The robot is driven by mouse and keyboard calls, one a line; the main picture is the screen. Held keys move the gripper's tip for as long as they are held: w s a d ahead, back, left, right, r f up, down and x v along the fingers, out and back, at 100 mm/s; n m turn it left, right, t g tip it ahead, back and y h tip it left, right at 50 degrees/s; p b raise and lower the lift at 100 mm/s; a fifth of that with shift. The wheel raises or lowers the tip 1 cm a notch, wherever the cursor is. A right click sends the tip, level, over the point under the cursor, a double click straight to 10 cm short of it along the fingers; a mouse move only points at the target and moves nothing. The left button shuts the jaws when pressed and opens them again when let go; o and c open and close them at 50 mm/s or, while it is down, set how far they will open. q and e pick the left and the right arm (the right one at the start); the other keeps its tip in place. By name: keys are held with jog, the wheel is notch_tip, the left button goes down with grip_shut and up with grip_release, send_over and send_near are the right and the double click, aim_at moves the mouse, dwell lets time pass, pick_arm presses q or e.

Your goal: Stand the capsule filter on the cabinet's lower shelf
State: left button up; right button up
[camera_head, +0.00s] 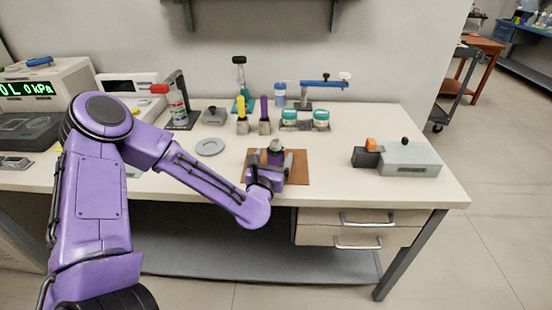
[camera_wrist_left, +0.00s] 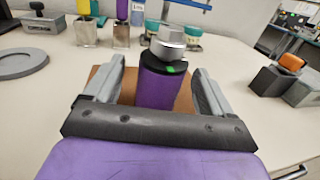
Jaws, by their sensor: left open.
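A purple upright cylinder with a black collar, a green mark and a grey cap (camera_wrist_left: 162,85), perhaps the capsule filter, stands on a brown mat (camera_head: 299,168). Its top (camera_head: 275,146) shows in the head view, with the rest mostly hidden by my gripper. My left gripper (camera_head: 274,163) is low over the mat. In the left wrist view its open fingers (camera_wrist_left: 160,75) lie on either side of the cylinder, with gaps visible. My right gripper is not in view. I cannot identify the cabinet; a grey lower shelf (camera_head: 240,261) runs under the bench.
A grey box with an orange part (camera_head: 408,158) stands right of the mat. A grey disc (camera_head: 210,147) lies left. Yellow- and purple-topped items (camera_head: 242,117), teal-lidded jars (camera_head: 321,119) and a blue-armed stand (camera_head: 320,83) are behind. The bench's front right is clear.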

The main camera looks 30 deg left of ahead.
pick_arm(q)
jog(key=shift+x, duration=1.25)
jog(key=shift+d+r, duration=0.1)
jog(key=c, duration=1.5)
